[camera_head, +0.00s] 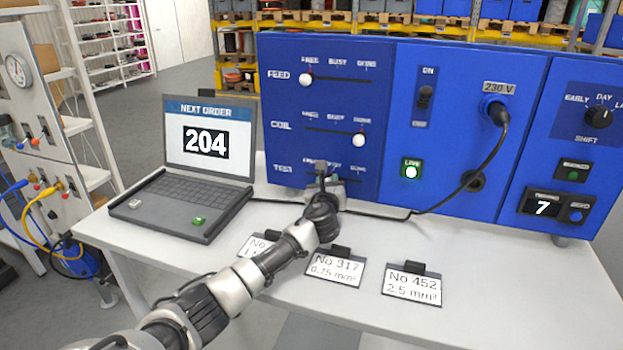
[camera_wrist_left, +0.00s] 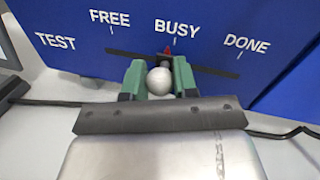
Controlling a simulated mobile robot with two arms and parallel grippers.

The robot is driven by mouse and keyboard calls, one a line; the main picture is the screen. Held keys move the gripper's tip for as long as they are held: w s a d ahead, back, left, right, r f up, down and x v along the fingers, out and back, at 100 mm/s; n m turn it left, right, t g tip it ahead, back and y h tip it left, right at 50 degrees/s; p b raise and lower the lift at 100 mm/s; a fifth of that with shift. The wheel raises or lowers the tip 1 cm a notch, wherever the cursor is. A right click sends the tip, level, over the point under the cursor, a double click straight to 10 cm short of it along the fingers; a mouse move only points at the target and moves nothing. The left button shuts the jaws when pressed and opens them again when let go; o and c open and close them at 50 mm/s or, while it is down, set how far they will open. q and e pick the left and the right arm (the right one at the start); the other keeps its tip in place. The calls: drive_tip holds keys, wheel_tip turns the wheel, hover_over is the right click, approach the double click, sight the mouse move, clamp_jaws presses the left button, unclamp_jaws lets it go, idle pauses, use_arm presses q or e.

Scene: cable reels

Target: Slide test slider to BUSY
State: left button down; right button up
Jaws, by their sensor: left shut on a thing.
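The TEST slider's white knob (camera_wrist_left: 159,81) sits between the green fingers of my left gripper (camera_wrist_left: 158,80) in the left wrist view. The gripper is shut on it. The knob's red pointer (camera_wrist_left: 167,50) is just below the BUSY label (camera_wrist_left: 177,28), at or very slightly left of its tick. FREE (camera_wrist_left: 109,17) is to the left and DONE (camera_wrist_left: 247,43) to the right. In the head view my left gripper (camera_head: 322,175) reaches the TEST row (camera_head: 283,169) at the bottom of the blue panel and hides the knob. My right gripper is not in view.
Above, the FEED knob (camera_head: 306,80) is at FREE and the COIL knob (camera_head: 358,140) at DONE. A laptop (camera_head: 185,160) shows 204. Label cards (camera_head: 412,285) lie on the table near my arm. A black cable (camera_head: 478,165) hangs from the 230 V socket.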

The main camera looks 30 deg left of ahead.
use_arm(q)
drive_tip(key=shift+w+d, duration=0.1)
drive_tip(key=shift+d, duration=0.3)
drive_tip(key=shift+a, duration=0.1)
drive_tip(key=c, duration=0.9)
unclamp_jaws()
drive_tip(key=shift+o, duration=0.2)
drive_tip(key=b+v, duration=0.1)
drive_tip(key=v, duration=1)
drive_tip(key=shift+b, duration=0.3)
drive_tip(key=shift+w, duration=0.1)
